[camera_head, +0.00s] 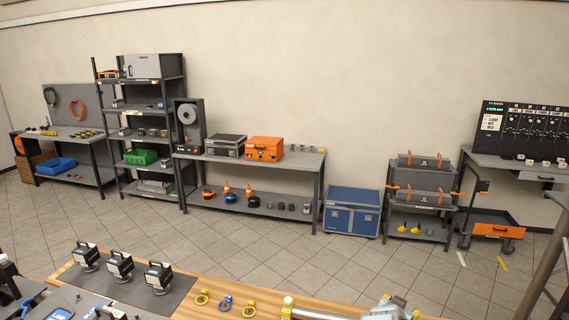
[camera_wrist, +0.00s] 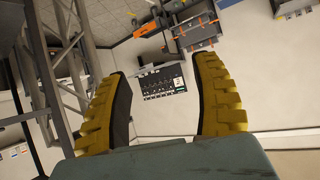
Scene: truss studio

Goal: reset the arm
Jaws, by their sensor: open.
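My gripper (camera_wrist: 167,105) fills the lower part of the wrist view. Its two yellow fingers with dark inner pads stand wide apart, with nothing between them. Behind the gap, far off, the wrist view shows a pale wall and a dark panel (camera_wrist: 163,88); the picture is turned over. In the head view part of my arm shows at the bottom edge, right of the middle, over the wooden bench. The fingers are not clear there.
The wooden bench (camera_head: 225,285) holds black devices (camera_head: 119,264) on a dark mat and yellow and blue rings (camera_head: 225,303). Shelving (camera_head: 150,120), a blue chest (camera_head: 352,211) and an orange-drawer cart (camera_head: 492,229) stand along the wall. A metal truss (camera_wrist: 68,50) is at left in the wrist view.

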